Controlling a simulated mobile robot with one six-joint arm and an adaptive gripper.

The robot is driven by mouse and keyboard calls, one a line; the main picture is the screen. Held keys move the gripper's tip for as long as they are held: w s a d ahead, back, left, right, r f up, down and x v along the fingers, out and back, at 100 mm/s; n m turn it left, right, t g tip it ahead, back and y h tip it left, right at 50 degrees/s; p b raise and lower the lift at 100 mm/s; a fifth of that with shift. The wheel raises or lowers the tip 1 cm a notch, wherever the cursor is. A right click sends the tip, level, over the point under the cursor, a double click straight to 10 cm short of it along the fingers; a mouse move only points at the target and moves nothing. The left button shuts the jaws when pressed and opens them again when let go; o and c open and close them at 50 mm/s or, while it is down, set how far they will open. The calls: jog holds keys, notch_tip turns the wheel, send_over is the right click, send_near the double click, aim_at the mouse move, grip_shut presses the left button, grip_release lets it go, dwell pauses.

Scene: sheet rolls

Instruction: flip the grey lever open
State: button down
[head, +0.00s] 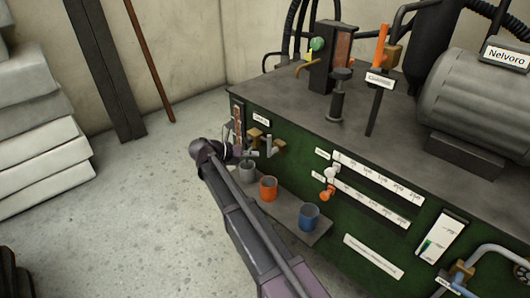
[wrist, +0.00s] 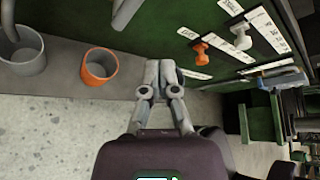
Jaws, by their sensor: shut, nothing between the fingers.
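A grey lever (head: 268,146) hangs beside a brass valve body on the green front panel of the machine. In the wrist view a pale grey bar (wrist: 127,12), apparently this lever, shows at the top edge, up and left of the fingers. My gripper (wrist: 158,70) is shut and empty, apart from the bar.
A ledge below holds a grey cup (head: 247,171), an orange cup (head: 268,188) and a blue cup (head: 309,217). White and orange slider knobs (head: 328,190) sit on scales to the right. Bare floor (head: 120,220) lies left of the machine.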

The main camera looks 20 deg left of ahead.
jog(key=shift+s+a, duration=0.75)
jog(key=shift+a, duration=0.2)
jog(key=shift+s, duration=0.1)
